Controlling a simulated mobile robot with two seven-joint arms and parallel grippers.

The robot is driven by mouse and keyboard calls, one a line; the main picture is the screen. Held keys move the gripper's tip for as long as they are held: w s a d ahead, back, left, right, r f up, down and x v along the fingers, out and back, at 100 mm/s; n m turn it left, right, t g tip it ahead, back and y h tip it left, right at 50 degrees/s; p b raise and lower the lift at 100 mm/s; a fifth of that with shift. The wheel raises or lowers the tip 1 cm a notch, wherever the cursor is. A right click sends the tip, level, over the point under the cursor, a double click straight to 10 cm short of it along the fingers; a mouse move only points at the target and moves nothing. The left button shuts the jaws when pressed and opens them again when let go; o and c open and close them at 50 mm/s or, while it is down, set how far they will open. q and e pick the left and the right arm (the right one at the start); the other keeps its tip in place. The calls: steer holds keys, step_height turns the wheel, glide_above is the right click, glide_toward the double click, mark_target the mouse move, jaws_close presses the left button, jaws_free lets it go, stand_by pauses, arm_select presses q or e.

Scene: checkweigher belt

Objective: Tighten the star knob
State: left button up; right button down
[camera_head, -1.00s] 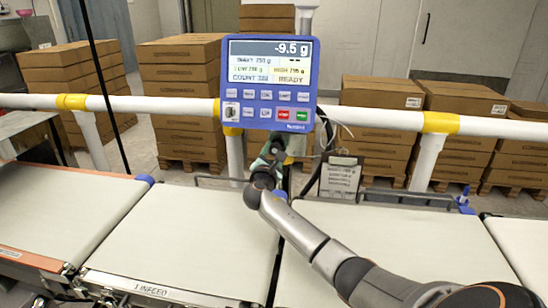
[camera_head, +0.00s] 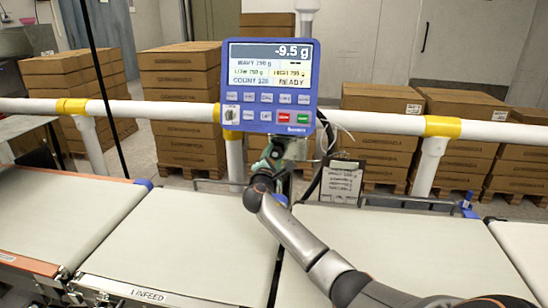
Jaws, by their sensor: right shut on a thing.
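My right gripper (camera_head: 272,156) is below the blue display unit (camera_head: 268,86), at the post between the belts. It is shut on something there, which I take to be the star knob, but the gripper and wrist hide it. My right arm reaches up to it from the lower right. The display reads -9.5 g and READY. My left gripper does not show.
A white infeed belt (camera_head: 180,240) and another white belt (camera_head: 390,255) lie on either side of my arm. A white rail with yellow bands (camera_head: 442,126) runs behind. A label plate (camera_head: 341,182) stands right of the gripper. Stacked cartons (camera_head: 178,105) fill the back.

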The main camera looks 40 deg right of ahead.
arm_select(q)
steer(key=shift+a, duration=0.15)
arm_select(e)
steer(key=shift+c, duration=1.5)
jaws_free()
steer(key=shift+s+a+p, duration=0.15)
steer(key=shift+a+p, duration=0.05)
steer(key=shift+p, duration=0.1)
steer(key=p+v, duration=0.3)
steer(key=v, duration=0.1)
steer(key=shift+r, duration=0.3)
steer(key=p, duration=0.4)
glide_toward(274, 153)
steer(key=v, duration=0.3)
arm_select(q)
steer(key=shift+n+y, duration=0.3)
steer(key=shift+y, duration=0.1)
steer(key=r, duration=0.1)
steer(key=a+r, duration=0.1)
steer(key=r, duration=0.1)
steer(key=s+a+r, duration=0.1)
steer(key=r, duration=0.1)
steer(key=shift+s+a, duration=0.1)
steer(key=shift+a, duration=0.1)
arm_select(e)
steer(key=shift+s+f, duration=0.1)
steer(key=shift+f, duration=0.25)
